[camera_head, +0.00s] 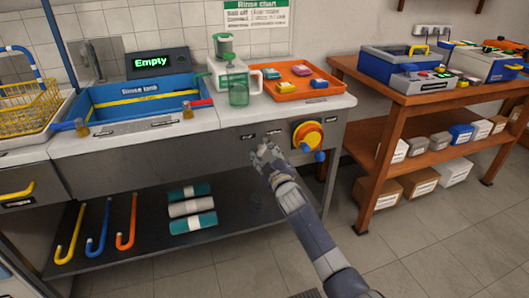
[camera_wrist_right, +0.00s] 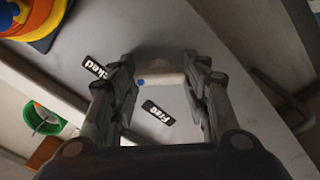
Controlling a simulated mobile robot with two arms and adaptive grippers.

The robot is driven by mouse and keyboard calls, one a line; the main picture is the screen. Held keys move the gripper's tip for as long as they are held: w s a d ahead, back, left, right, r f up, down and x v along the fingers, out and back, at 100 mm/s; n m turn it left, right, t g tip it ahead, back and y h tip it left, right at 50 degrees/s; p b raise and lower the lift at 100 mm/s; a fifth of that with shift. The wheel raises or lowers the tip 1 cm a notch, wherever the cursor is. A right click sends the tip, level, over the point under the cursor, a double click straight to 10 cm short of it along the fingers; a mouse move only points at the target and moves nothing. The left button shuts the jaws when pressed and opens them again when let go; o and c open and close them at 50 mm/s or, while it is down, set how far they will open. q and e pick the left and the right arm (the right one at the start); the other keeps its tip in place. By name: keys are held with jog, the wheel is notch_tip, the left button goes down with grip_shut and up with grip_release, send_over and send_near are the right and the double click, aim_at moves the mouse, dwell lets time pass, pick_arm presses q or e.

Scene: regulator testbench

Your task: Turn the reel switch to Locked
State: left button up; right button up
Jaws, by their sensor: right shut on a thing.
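The reel switch (camera_wrist_right: 165,80) shows in the right wrist view as a pale bar with a blue spot at its left end. It lies between the fingers of my right gripper (camera_wrist_right: 165,92), which is shut on it. The "Free" label (camera_wrist_right: 158,113) is fully visible below the bar. The "Locked" label (camera_wrist_right: 92,68) is partly hidden behind the left finger. In the head view, my right gripper (camera_head: 265,152) is at the grey counter front, left of the orange and yellow reel (camera_head: 307,136), and hides the switch. My left gripper is not in view.
The reel's blue knob (camera_head: 320,156) sticks out right of my gripper. The counter holds the rinse tank (camera_head: 145,104), a jug (camera_head: 238,94) and an orange tray (camera_head: 287,94). A lower shelf (camera_head: 150,240) carries rolled cloths and hooks. A wooden bench (camera_head: 440,98) stands at right.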

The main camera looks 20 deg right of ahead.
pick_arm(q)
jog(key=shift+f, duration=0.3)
pick_arm(e)
jog(key=shift+m, duration=0.3)
jog(key=o, duration=1.1)
jog(key=shift+c, duration=0.2)
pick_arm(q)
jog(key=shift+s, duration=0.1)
pick_arm(e)
jog(key=shift+s, duration=0.15)
jog(key=s, duration=1.1)
jog(key=shift+s+d, duration=0.2)
jog(key=shift+s, duration=0.15)
